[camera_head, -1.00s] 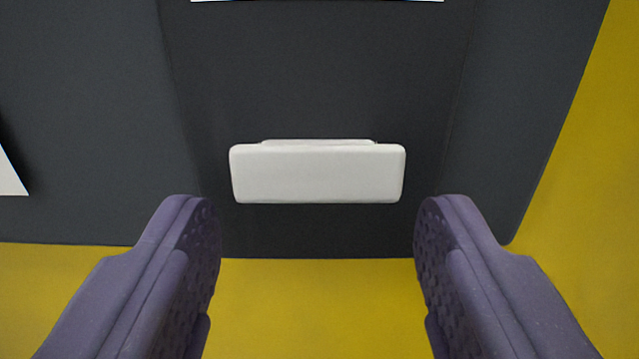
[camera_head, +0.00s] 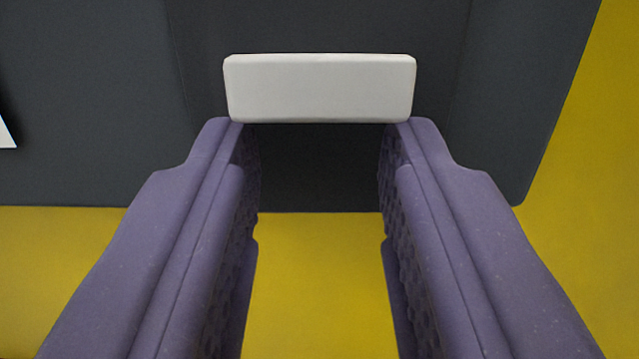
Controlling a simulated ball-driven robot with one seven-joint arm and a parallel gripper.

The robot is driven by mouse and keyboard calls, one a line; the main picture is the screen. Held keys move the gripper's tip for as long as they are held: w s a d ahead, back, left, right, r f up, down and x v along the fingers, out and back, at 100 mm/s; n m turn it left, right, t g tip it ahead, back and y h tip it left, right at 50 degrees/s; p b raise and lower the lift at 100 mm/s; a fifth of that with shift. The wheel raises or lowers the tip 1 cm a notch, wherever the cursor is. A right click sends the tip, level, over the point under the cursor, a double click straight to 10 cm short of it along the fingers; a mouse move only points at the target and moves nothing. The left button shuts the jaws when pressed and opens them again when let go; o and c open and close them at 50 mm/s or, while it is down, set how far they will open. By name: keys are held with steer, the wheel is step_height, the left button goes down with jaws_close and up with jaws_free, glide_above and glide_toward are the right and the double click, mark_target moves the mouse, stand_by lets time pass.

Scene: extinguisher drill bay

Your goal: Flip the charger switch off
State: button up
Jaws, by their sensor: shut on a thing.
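The charger switch (camera_head: 320,88) shows as a white, rounded, wide block on a dark grey panel, above the middle of the view. My gripper (camera_head: 319,125) has its two purple fingers pointing up the picture at the switch. The fingertips meet the block's lower left and lower right corners, with a wide gap between the fingers. The gripper is shut on the switch; the exact contact is partly hidden at the block's lower edge.
The dark grey panel (camera_head: 85,105) fills the upper part of the view. A yellow surface (camera_head: 318,290) lies below it and to its right. A white piece (camera_head: 5,135) is cut off at the left edge.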

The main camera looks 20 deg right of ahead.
steer(key=o, duration=1)
steer(key=shift+o, duration=0.2)
steer(key=p+v, duration=0.2)
steer(key=v, duration=0.5)
steer(key=shift+s+a, duration=0.15)
steer(key=shift+s, duration=0.3)
steer(key=shift+f, duration=0.1)
